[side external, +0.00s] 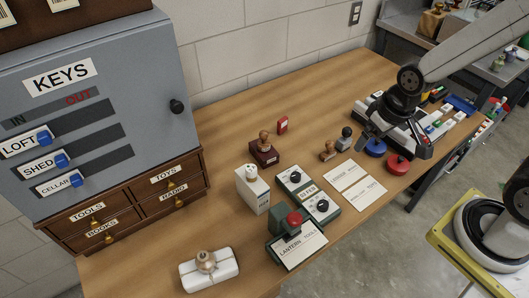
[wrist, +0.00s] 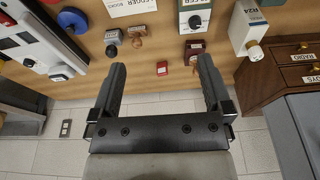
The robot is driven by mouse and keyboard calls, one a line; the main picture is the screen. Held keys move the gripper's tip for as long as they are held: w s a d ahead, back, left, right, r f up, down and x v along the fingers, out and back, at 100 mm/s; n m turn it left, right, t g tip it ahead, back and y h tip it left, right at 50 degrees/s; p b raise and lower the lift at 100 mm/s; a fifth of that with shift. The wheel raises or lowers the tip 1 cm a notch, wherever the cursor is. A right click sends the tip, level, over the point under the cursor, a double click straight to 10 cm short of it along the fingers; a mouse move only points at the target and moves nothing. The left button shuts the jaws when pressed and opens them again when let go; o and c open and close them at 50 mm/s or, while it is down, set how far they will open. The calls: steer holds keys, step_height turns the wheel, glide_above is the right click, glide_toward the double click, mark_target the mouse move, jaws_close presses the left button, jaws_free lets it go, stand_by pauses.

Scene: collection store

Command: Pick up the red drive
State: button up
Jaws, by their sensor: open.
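The red drive (side external: 282,125) is a small red block with a pale mark on it. It stands on the wooden table near the wall, behind a dark red box with a wooden-handled stamp (side external: 264,150). My gripper (side external: 393,145) is open and empty, well to the right of the drive in the side view, above the blue and red discs. In the wrist view the red drive (wrist: 162,68) shows in the gap between the open fingertips, apart from both and farther away.
A white box (side external: 252,190) and a dial box (side external: 295,179) stand nearer the front. The grey KEYS cabinet (side external: 150,70) rises at left. Table behind the drive is clear.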

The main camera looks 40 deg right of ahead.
steer(key=w+a+f+m+g+y, duration=0.1)
steer(key=w+a+f+m+y, duration=0.45)
steer(key=w+m, duration=0.45)
steer(key=m+t+y, duration=0.2)
steer(key=m+t, duration=0.6)
steer(key=m, duration=0.8)
glide_above(284, 122)
steer(key=s+a, duration=0.6)
steer(key=s, duration=0.3)
step_height(284, 122, down, 9)
steer(key=w+d+f+m+t+h, duration=0.1)
steer(key=d+f+m, duration=0.1)
steer(key=w+d+f+m+t+h, duration=0.1)
steer(key=w+d+f+m+h, duration=0.1)
steer(key=d+m, duration=0.1)
steer(key=w+d+f+m+t+h, duration=0.1)
steer(key=d+f+m, duration=0.1)
steer(key=shift+w+d+t+h, duration=0.15)
steer(key=shift+w+t+h, duration=0.05)
steer(key=shift+t+h, duration=0.2)
steer(key=shift+x, duration=1.3)
